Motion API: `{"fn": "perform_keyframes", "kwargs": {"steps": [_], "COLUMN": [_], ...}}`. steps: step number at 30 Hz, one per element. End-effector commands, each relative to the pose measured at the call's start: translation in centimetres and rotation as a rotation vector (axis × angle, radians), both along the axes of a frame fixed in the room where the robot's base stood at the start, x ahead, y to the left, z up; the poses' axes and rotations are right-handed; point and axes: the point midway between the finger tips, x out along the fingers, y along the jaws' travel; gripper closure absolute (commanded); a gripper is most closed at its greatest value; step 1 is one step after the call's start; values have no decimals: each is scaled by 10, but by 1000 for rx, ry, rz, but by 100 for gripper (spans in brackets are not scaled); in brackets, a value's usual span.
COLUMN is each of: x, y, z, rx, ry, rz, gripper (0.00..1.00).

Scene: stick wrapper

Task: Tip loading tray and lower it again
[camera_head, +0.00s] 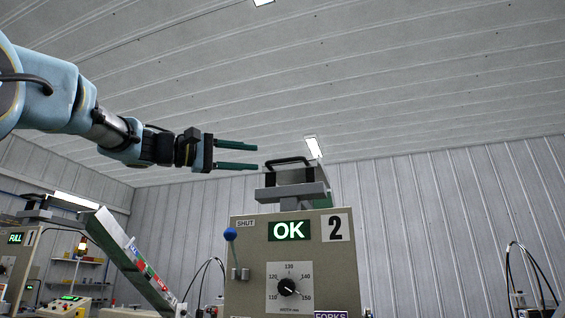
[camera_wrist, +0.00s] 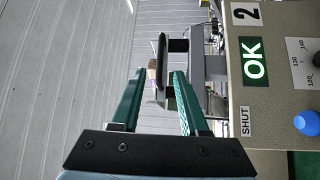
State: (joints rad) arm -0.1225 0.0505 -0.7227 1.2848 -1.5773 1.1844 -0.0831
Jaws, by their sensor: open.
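A grey loading tray (camera_head: 292,192) sits on top of the beige machine marked 2. It looks about level. A black handle (camera_head: 288,161) rises from its top. My gripper (camera_head: 257,157) is at the upper left, its two green fingers pointing right, toward the handle. A small gap shows between the fingertips and the handle. In the wrist view the handle (camera_wrist: 161,62) shows upright ahead, between the two fingertips (camera_wrist: 157,73). The jaws are open and empty. I cannot tell the exact depth between fingers and handle.
The machine front (camera_head: 256,262) has a lit OK sign (camera_head: 289,230), a blue-knobbed lever (camera_head: 231,235) under a SHUT label, and a width dial (camera_head: 288,287). At left, a sloping chute (camera_head: 133,262) stands near another machine showing FULL (camera_head: 15,238). The space above the tray is clear.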

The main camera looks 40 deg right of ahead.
Motion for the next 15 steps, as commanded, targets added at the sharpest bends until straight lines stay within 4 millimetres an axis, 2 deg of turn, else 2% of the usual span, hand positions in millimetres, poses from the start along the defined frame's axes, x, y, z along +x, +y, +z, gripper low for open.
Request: {"fn": "perform_keyframes", "kwargs": {"steps": [5,15], "x": [-5,-19], "y": [-23,-82], "z": [8,15], "rx": [1,2], "ry": [3,3], "rz": [-3,-3], "gripper": [56,56]}}
